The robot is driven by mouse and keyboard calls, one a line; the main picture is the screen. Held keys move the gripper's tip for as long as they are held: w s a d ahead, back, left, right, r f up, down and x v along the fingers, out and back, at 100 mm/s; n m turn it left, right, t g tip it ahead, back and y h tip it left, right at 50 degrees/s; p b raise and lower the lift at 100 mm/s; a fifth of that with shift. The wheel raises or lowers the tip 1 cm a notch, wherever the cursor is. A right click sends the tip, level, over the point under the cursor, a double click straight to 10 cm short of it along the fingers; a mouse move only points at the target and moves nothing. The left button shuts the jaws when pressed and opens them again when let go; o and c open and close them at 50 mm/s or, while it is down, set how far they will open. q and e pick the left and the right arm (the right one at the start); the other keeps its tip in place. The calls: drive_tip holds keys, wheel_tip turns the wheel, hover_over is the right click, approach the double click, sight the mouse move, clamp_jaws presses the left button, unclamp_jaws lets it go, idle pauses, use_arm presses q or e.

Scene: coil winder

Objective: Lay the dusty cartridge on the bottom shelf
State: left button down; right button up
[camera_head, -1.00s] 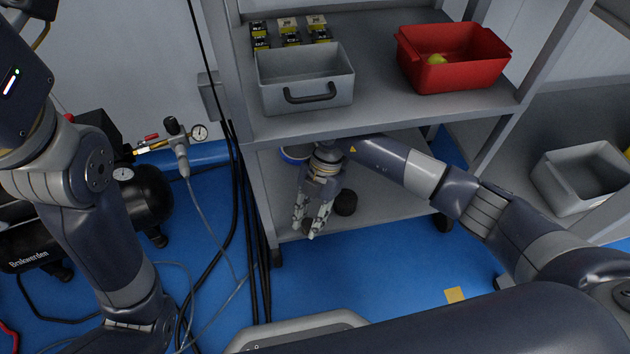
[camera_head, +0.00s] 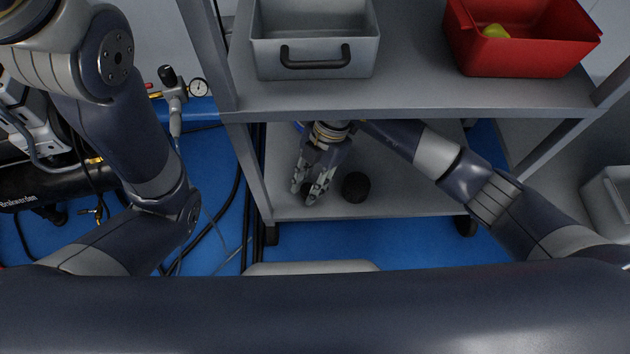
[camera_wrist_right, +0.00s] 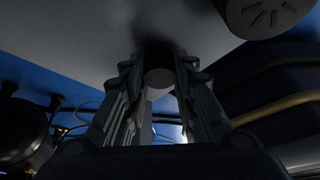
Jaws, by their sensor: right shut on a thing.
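My right gripper (camera_head: 307,194) reaches down into the bottom level of the grey shelf unit, over the bottom shelf (camera_head: 400,202). Its fingers are shut on a small dark round thing (camera_head: 307,187), which I take to be the dusty cartridge. Its round grey end (camera_wrist_right: 159,78) shows between the fingers in the right wrist view. The fingers hide much of it, and whether it touches the shelf is unclear. A separate black cylinder (camera_head: 356,187) stands on the shelf just right of the gripper. It also shows with a slotted end in the wrist view (camera_wrist_right: 265,14). My left gripper is out of view.
On the shelf above stand a grey handled bin (camera_head: 316,25) and a red bin (camera_head: 515,50) holding a yellow-green thing. A blue-rimmed thing (camera_head: 299,126) is partly hidden behind my right gripper. Hoses and a compressor (camera_head: 45,192) are at left. The bottom shelf's right part is clear.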

sight(307, 190)
drive_tip(key=o, duration=0.8)
drive_tip(key=shift+c, duration=0.2)
drive_tip(key=shift+r+p, duration=0.4)
drive_tip(key=shift+r, duration=0.05)
drive_tip(key=shift+p+v, duration=1.05)
drive_tip(key=shift+v, duration=0.1)
drive_tip(key=w+d, duration=0.8)
drive_tip(key=shift+f+b, duration=0.15)
drive_tip(key=shift+b, duration=0.2)
drive_tip(key=shift+w+d, duration=0.3)
